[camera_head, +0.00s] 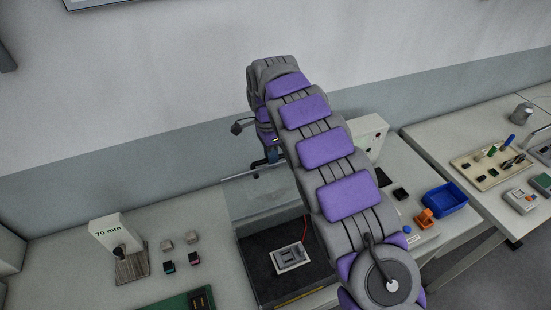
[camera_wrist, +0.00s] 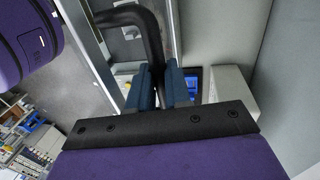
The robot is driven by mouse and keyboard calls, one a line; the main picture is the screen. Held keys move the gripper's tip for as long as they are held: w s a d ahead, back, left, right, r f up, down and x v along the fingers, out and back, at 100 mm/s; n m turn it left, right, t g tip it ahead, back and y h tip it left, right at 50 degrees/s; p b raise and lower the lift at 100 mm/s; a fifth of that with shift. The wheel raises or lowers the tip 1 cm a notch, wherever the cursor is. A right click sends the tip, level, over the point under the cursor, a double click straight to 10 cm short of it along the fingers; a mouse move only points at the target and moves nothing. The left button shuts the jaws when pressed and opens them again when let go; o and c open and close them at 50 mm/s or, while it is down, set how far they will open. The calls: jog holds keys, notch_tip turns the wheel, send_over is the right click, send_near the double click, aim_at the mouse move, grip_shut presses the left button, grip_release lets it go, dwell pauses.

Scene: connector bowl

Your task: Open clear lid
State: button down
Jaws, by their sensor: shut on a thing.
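The clear lid (camera_head: 250,193) stands raised at the back of a dark open box (camera_head: 262,246) in the head view. It is see-through, and my arm covers its right part. My gripper (camera_head: 271,156) is at the lid's upper edge. In the wrist view, the blue fingers of my gripper (camera_wrist: 161,88) are shut on the black bent handle (camera_wrist: 150,32) of the lid. The exact contact is partly hidden between the fingers.
A grey device (camera_head: 291,257) lies inside the box. Left of it are a white 70 mm block (camera_head: 113,231) and several small blocks. Right of my arm are a blue bin (camera_head: 446,198) and an orange part (camera_head: 425,218). A wall rises close behind the table.

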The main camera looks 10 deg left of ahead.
jog(key=shift+s+f, duration=0.2)
jog(key=shift+f, duration=0.25)
jog(key=shift+s+f, duration=0.2)
jog(key=shift+f, duration=0.25)
jog(key=c, duration=1.5)
grip_release()
jog(key=shift+g, duration=0.3)
jog(key=o, duration=0.3)
jog(key=shift+w+a+f, duration=0.2)
jog(key=shift+w+a, duration=0.25)
jog(key=shift+w, duration=0.35)
jog(key=shift+o, duration=0.5)
jog(key=shift+a+r, duration=0.15)
jog(key=shift+a, duration=0.05)
jog(key=shift+s+d+r, duration=0.1)
jog(key=shift+s+r, duration=0.25)
jog(key=shift+w+d+r, duration=0.3)
jog(key=shift+d+r, duration=0.05)
jog(key=shift+d, duration=0.1)
jog(key=a+p+v, duration=0.1)
jog(key=p+v, duration=1.3)
jog(key=v, duration=0.2)
jog(key=shift+s+a+r, duration=0.2)
jog(key=shift+s+r, duration=0.05)
jog(key=shift+s, duration=0.05)
